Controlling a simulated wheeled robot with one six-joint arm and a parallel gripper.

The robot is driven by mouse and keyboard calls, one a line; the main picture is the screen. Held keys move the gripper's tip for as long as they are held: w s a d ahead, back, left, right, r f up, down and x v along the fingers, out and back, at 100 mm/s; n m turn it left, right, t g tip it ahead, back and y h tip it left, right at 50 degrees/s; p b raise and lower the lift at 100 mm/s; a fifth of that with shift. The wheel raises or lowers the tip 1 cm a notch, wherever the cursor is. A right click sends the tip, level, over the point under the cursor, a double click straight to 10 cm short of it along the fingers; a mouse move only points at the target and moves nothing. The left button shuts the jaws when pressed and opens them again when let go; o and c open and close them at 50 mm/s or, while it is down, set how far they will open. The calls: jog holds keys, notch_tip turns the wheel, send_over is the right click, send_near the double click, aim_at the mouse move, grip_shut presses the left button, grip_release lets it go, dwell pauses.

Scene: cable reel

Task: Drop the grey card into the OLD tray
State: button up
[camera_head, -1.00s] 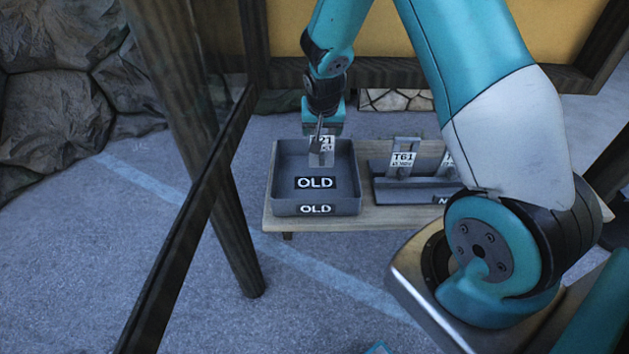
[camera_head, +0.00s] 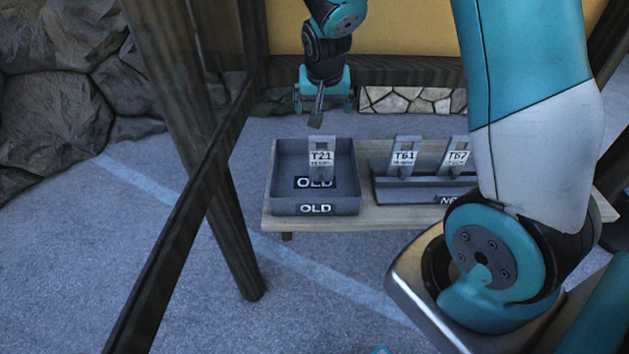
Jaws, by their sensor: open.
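The grey card (camera_head: 322,168), labelled T21, stands upright inside the OLD tray (camera_head: 266,190). It covers part of the OLD label on the tray floor. My gripper (camera_head: 319,118) is above and behind the card, open and apart from it, with nothing between its fingers. The tray is a grey open box with an OLD label on its front wall.
The tray rests on a low wooden bench (camera_head: 390,217). To its right a grey rack (camera_head: 425,188) holds cards T61 (camera_head: 403,160) and T67 (camera_head: 455,160). A dark wooden post (camera_head: 195,130) and slanted rail stand at the left. My arm covers the bench's right part.

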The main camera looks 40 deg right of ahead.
jog(key=b+v, duration=0.1)
jog(key=v, duration=0.8)
jog(key=s+a+n+g+y+b, duration=0.2)
jog(key=s+a+n+y, duration=0.4)
jog(key=s+a+n, duration=0.8)
jog(key=s+a+g, duration=0.1)
jog(key=s+a, duration=0.5)
jog(key=s, duration=0.3)
jog(key=shift+a+g+y, duration=0.35)
jog(key=shift+g+y, duration=0.05)
jog(key=shift+r, duration=0.1)
